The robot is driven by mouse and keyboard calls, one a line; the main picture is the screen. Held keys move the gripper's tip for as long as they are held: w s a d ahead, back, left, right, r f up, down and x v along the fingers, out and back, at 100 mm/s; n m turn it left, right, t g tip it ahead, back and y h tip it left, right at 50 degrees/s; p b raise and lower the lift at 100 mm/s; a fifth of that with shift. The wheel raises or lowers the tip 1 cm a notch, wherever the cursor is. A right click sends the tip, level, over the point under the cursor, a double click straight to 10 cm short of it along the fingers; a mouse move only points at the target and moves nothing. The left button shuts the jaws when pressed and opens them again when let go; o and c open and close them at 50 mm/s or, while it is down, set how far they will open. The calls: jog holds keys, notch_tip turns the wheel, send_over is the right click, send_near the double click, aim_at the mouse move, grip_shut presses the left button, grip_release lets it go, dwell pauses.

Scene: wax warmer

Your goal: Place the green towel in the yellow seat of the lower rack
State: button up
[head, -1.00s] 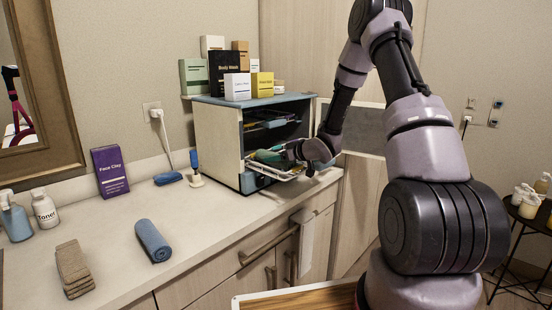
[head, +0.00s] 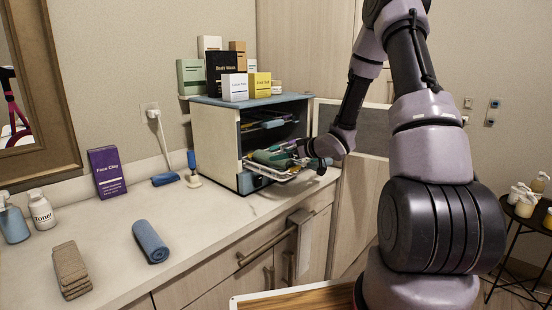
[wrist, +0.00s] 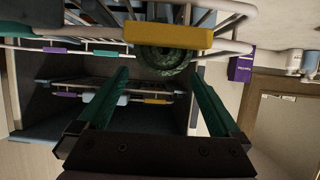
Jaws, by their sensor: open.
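The rolled green towel (head: 268,157) lies on the pulled-out lower rack (head: 284,175) of the warmer. The wrist view is upside down; in it, the towel's coiled end (wrist: 165,60) shows right at the yellow seat marker (wrist: 168,36) on the lower rack's front rail. My gripper (head: 294,148) is open, just right of the towel in the head view. In the wrist view its two green fingers (wrist: 160,74) stand apart with nothing between them, and the towel is beyond their tips. How the towel's far end rests is hidden.
The warmer (head: 217,145) is open, with an upper rack (wrist: 125,92) inside bearing coloured markers. Boxes stand on top of it. A blue rolled towel (head: 151,241) and folded brown cloths (head: 71,270) lie on the counter.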

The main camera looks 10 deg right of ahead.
jog(key=s+d+r+m+h, duration=0.45)
jog(key=s+r, duration=0.25)
jog(key=r, duration=0.3)
jog(key=s+d+r+m+h, duration=0.3)
jog(key=s+d+r+h, duration=0.25)
jog(key=s+r, duration=0.3)
jog(key=s+a+r+m+g+y, duration=0.2)
jog(key=s+a+r, duration=0.1)
jog(key=s, duration=0.7)
jog(key=s+a+r+m+g+y, duration=0.2)
jog(key=s+a+r, duration=0.1)
jog(key=s, duration=0.7)
jog(key=shift+s+a, duration=0.3)
jog(key=shift+a, duration=0.4)
